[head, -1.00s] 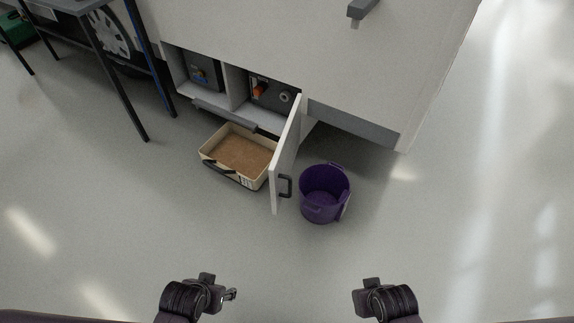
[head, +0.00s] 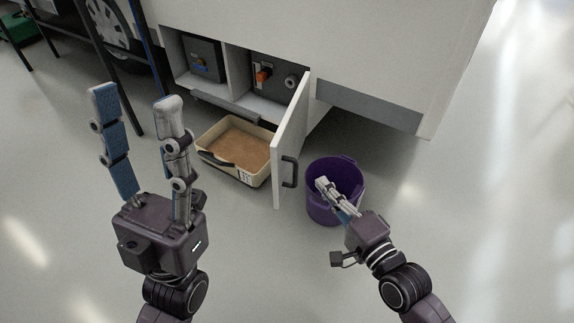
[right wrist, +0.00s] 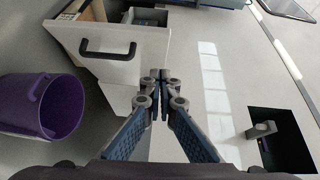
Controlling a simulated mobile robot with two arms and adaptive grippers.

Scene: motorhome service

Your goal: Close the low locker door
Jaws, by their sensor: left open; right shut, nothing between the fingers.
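The low locker door (head: 290,145) is white with a black handle (head: 289,171). It stands swung out from the motorhome's side, so the locker (head: 225,100) is open. In the right wrist view the door (right wrist: 112,67) and its handle (right wrist: 107,50) show at the upper left. My left gripper (head: 137,97) is open and empty, its fingers raised left of the locker. My right gripper (head: 320,182) is shut and empty, over the purple bucket and right of the handle, apart from the door. It also shows in the right wrist view (right wrist: 160,78).
A tan tray (head: 236,152) with brown filling sits on the floor before the locker, left of the door. The purple bucket (head: 343,211) stands right of the door. A dark-legged table (head: 137,125) is at the left.

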